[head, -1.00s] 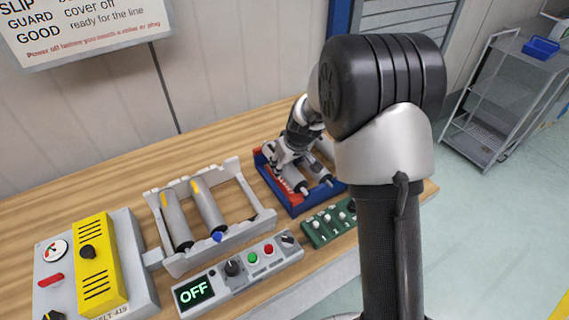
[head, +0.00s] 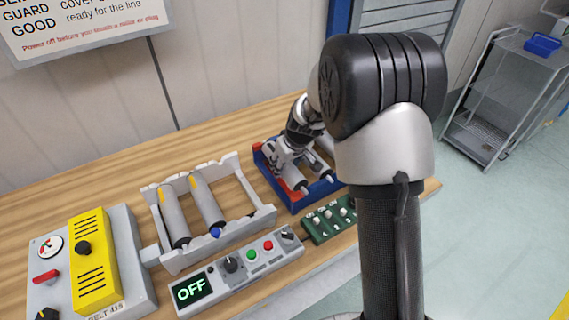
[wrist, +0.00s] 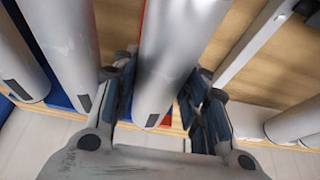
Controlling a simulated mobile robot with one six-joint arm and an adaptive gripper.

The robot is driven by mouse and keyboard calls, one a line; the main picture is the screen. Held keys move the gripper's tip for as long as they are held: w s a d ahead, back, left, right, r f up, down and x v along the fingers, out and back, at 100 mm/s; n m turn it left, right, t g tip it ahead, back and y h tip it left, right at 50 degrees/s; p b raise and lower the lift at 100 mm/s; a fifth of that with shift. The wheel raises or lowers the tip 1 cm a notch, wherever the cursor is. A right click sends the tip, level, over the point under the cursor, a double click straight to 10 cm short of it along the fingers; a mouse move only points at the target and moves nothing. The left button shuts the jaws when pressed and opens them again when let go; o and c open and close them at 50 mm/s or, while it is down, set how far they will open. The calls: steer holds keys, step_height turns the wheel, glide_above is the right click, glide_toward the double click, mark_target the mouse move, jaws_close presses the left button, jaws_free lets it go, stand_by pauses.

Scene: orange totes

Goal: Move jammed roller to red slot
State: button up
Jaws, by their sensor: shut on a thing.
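My gripper (head: 286,168) is at the tray (head: 310,201), which has a red section at its left and blue elsewhere. In the wrist view the fingers (wrist: 157,100) are shut on a grey roller (wrist: 172,50) with a dark mark near its end. Red shows under and beside this roller, so it is at the red slot; I cannot tell whether it rests on the bottom. Other grey rollers lie in the blue part, left of it in the wrist view (wrist: 62,42). The white conveyor frame (head: 262,217) holds two rollers with yellow marks at its left; its right part is empty.
A control panel (head: 215,292) showing OFF stands in front of the frame. A grey box with a yellow cover (head: 95,262) is at the left. A green board with knobs (head: 322,232) lies just in front of the tray. Bare wooden table (head: 110,172) is behind the frame.

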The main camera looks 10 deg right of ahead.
steer(key=shift+f, duration=0.15)
stand_by(0.5)
steer(key=o, duration=1.5)
steer(key=shift+c, duration=0.2)
steer(key=shift+f, duration=0.1)
steer(key=v, duration=1.2)
steer(key=shift+s, duration=0.1)
steer(key=s+a+r+m, duration=0.1)
steer(key=s+r, duration=0.4)
steer(key=s, duration=0.6)
steer(key=s+a+r+m, duration=0.1)
steer(key=s+r, duration=0.4)
steer(key=s, duration=0.6)
steer(key=s+f+m+h, duration=0.1)
steer(key=s, duration=0.8)
steer(key=shift+s+d+m, duration=0.15)
steer(key=shift+d+m, duration=0.1)
steer(key=shift+m, duration=0.05)
